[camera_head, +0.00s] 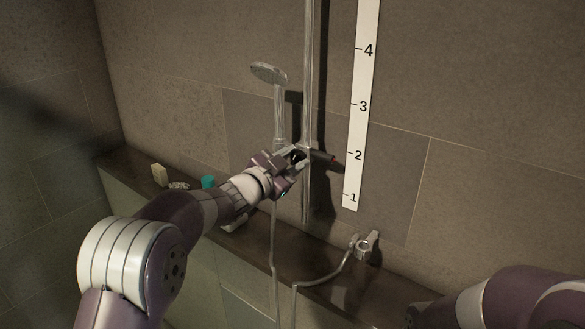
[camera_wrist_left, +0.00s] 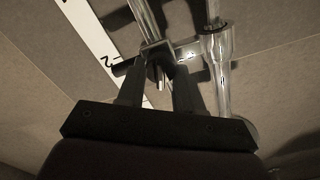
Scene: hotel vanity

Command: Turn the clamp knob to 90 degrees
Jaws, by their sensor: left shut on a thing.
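The slider clamp (camera_wrist_left: 160,50) sits on the vertical chrome shower rail (camera_head: 309,90) and carries the hand shower (camera_head: 268,73). A dark pointer with a red mark (camera_head: 333,160) reaches from the clamp toward the scale strip, near the 2. My left gripper (camera_head: 292,160) is at the clamp, shut on the clamp knob. In the left wrist view its two dark fingers (camera_wrist_left: 158,90) stand either side of the knob, which is mostly hidden, so its angle cannot be read. My right arm shows at the lower right; its gripper is outside the picture.
A white scale strip (camera_head: 363,80) with numbers 1 to 4 hangs on the tiled wall right of the rail. A chrome valve (camera_head: 367,245) with a hose is below. A cream block (camera_head: 159,174) and a teal item (camera_head: 208,183) stand on the dark ledge (camera_head: 320,292).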

